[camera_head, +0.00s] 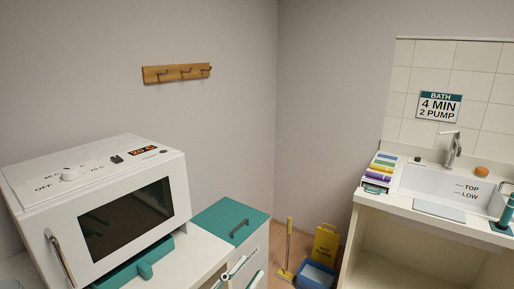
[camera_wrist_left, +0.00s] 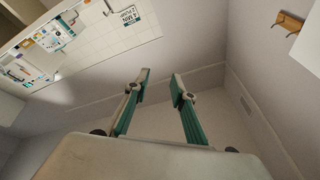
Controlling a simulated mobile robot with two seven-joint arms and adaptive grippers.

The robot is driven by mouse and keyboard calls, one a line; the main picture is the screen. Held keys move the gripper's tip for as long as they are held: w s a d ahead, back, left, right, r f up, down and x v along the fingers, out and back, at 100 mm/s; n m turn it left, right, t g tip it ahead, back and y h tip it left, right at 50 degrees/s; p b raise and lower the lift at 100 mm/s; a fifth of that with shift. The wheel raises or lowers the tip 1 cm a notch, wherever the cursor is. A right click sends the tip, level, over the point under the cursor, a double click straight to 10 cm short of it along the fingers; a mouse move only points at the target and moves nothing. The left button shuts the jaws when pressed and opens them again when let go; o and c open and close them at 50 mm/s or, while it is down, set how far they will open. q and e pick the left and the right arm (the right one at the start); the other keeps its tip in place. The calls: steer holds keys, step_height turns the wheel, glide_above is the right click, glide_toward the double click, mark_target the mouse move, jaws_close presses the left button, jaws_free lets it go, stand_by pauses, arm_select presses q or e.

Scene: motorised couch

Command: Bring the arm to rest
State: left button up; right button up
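My left gripper (camera_head: 240,273) shows only in part at the bottom edge of the head view, in front of the white cabinet with the teal lid. In the left wrist view, its two teal-and-grey fingers (camera_wrist_left: 161,77) stand apart with nothing between them. The gripper is open and empty, with wall and ceiling behind it. Most of the left arm is out of the head view. My right gripper and right arm are in neither view.
A white oven-like appliance (camera_head: 120,214) stands at the left. A teal-lidded cabinet (camera_head: 215,215) is beside it. A sink counter (camera_head: 430,214) is at the right. A yellow sign (camera_head: 325,243) and blue bucket (camera_head: 315,275) stand on the floor between. A hook rail (camera_head: 177,73) hangs above.

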arm_select(q)
steer(key=s+a+f+n+g+y, duration=0.1)
steer(key=a+f+n+y, duration=0.25)
steer(key=f, duration=0.45)
steer(key=s+a+f+n+y, duration=0.25)
steer(key=a+f+y, duration=0.2)
steer(key=f, duration=0.45)
steer(key=s+a+f+n+g+y, duration=0.1)
steer(key=s+a+f, duration=0.3)
steer(key=f, duration=0.4)
steer(key=s+a+f+n+g+y, duration=0.2)
steer(key=s+a+f+n+g, duration=0.1)
steer(key=s+f, duration=0.4)
steer(key=shift+s+a+f+g, duration=0.25)
steer(key=shift+a+f+g, duration=0.4)
steer(key=shift+a, duration=0.6)
